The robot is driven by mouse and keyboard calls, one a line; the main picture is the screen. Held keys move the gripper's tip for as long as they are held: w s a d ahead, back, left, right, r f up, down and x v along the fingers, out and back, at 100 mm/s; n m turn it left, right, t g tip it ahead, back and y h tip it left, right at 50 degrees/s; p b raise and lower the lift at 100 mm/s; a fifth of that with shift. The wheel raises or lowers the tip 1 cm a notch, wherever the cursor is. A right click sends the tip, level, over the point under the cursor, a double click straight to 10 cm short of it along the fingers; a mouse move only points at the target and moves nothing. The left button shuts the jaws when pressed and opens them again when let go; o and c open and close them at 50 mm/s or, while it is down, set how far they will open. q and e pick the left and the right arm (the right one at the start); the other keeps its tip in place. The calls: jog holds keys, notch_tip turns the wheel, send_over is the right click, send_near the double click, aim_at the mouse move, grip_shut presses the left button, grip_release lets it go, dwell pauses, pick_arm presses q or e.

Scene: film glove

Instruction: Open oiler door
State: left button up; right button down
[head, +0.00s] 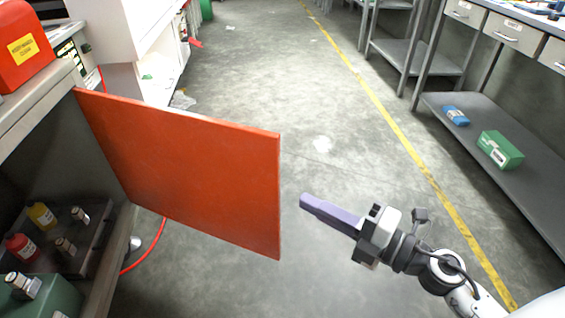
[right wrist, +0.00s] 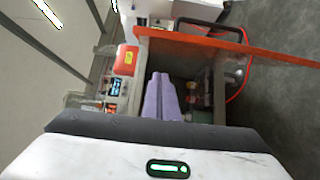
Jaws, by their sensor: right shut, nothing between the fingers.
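The orange door (head: 190,170) stands swung open from the grey cabinet (head: 40,110) at the left of the head view. Its left edge is at the cabinet and its free edge points out over the floor. In the right wrist view the door (right wrist: 240,48) shows nearly edge-on, with a dark handle (right wrist: 215,27) on its far side. Inside the cabinet are a yellow bottle (head: 41,216), a red bottle (head: 20,247) and small capped containers. My right gripper (head: 305,200), with purple fingers, is shut and empty, to the right of the door's free edge and apart from it. My left gripper is out of view.
A red box (head: 22,50) sits on top of the cabinet. A red hose (head: 150,250) runs on the floor below the door. Grey workbenches with a shelf (head: 520,175) line the right side.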

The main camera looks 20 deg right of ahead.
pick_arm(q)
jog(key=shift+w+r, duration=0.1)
pick_arm(e)
jog(key=w+a, duration=0.2)
jog(key=w, duration=0.9)
